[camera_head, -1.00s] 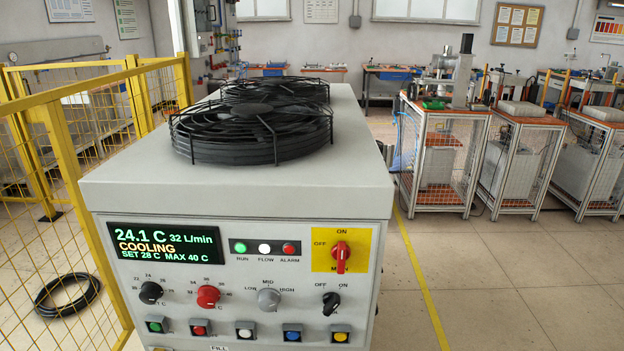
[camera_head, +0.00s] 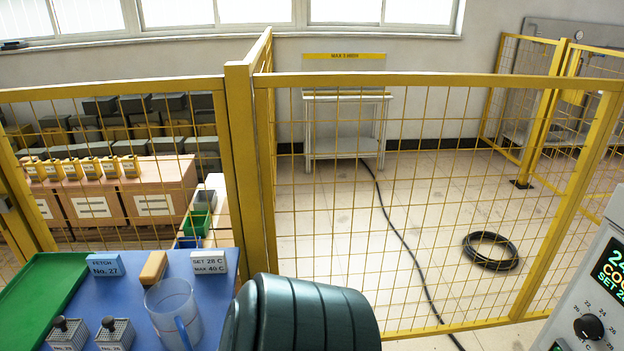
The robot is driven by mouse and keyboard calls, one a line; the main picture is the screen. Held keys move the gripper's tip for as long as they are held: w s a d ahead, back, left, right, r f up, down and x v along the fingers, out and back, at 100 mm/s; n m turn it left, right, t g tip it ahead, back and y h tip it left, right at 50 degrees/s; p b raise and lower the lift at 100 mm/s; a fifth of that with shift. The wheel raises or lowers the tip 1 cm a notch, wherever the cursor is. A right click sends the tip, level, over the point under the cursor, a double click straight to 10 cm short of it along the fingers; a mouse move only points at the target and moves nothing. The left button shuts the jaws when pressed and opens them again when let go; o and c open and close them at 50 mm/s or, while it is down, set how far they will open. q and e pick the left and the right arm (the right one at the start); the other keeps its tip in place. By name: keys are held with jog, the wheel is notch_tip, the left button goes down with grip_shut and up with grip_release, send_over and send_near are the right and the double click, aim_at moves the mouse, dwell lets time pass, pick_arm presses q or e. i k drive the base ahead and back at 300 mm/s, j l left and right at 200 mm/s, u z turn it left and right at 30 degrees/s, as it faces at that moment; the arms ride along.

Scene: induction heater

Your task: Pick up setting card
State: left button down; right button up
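The setting card (camera_head: 209,262) is a small white plate reading "SET 28 C MAX 40 C". It stands near the back right corner of a blue-topped table (camera_head: 139,291) at the lower left. Beside it on the left are a tan block (camera_head: 153,268) and a blue card reading "FETCH No. 27" (camera_head: 105,265). A clear jug (camera_head: 171,308) with a blue handle stands in front of the card, apart from it in the picture. Neither gripper is in view.
A green tray (camera_head: 40,293) and two grey metal blocks with black knobs (camera_head: 68,333) share the table. Yellow mesh fence (camera_head: 395,80) stands behind. A dark green ribbed shape fills the bottom middle; I cannot tell what it is. The chiller (camera_head: 600,290) is at right.

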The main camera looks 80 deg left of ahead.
aim_at(209, 263)
jog(key=u, duration=3.35)
